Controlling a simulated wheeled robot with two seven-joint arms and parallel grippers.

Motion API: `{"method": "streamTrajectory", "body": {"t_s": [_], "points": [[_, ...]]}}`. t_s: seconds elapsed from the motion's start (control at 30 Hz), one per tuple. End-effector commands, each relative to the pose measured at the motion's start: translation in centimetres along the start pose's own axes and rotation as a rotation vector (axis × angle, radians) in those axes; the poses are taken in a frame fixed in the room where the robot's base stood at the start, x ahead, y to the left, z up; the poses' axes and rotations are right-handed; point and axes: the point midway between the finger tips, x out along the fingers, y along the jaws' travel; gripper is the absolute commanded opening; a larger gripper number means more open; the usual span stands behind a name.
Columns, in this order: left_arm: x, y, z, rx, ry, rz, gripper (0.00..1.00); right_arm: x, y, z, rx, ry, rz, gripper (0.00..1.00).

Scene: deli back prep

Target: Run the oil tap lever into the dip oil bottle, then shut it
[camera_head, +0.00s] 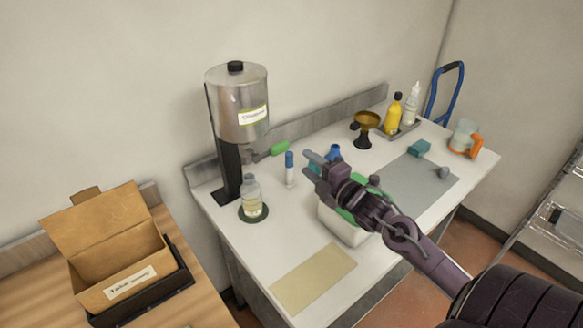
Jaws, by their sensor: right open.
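A steel oil dispenser (229,110) with a black cap stands on a dark post at the left of the white counter. Its tap lever has a green handle (279,148) that points right. The dip oil bottle (251,200), clear with pale yellow liquid low in it, stands upright below the tap on a dark green round mat (248,220). My right gripper (309,162) is open, to the right of the green handle and apart from it, over the counter. I cannot make out any oil stream. My left gripper is not in view.
A blue-capped white tube (290,171) stands between the bottle and my right gripper. A white bin (343,229) is beneath my right arm. A tan mat (313,278) lies in front. A brass funnel (366,126) and a yellow bottle (394,114) stand at the back.

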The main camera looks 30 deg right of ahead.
Motion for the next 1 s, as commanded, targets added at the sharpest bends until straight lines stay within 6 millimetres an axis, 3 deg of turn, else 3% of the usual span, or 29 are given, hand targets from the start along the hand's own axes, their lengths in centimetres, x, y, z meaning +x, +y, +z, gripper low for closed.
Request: {"method": "streamTrajectory", "body": {"t_s": [0.1, 0.27, 0.63, 1.0], "points": [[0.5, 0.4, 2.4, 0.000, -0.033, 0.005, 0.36, 0.9, -0.2, 0.0, 0.002, 0.001, 0.001, 0.43], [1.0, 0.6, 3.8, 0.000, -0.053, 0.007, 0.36, 2.2, -0.1, 0.0, 0.002, 0.000, 0.001, 0.43], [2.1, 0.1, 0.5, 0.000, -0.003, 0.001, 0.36, 5.1, -0.1, 0.0, 0.004, -0.001, 0.000, 0.43], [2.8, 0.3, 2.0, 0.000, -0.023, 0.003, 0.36, 7.3, -0.1, 0.0, 0.004, -0.001, -0.003, 0.43]]}}
